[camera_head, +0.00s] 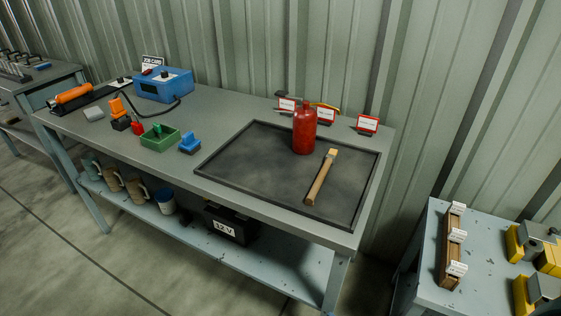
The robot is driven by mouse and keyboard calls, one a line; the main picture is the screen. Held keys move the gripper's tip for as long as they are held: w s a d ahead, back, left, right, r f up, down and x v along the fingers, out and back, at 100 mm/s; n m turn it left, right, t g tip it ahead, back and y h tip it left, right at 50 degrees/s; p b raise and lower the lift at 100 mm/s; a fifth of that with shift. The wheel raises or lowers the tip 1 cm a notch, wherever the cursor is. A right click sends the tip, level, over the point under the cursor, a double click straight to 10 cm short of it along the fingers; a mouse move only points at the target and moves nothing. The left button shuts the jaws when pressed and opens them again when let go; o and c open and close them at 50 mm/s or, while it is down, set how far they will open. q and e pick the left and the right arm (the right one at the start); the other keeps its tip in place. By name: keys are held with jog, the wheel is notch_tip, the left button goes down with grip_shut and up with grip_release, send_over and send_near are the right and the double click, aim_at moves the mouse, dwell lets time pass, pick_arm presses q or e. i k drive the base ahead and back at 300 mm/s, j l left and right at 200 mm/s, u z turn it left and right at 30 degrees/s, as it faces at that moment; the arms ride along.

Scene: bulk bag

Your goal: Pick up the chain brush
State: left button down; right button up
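A long wooden-handled tool (320,178) lies on the dark tray (225,165) at the right of the workbench, beside a red bottle (304,130). It has a pale block at its far end and may be the chain brush, but its bristles cannot be made out. A small blue object (189,143) stands left of the tray; I cannot tell what it is. Neither of my grippers is in view.
The workbench (235,92) also carries a green box (160,138), a blue device (163,85) with a cable, and an orange-handled tool (73,94). Small signs (367,124) stand behind the tray. A lower table (485,285) is at right. The floor in front is clear.

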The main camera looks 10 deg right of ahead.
aim_at(330, 160)
jog(key=z, duration=0.7)
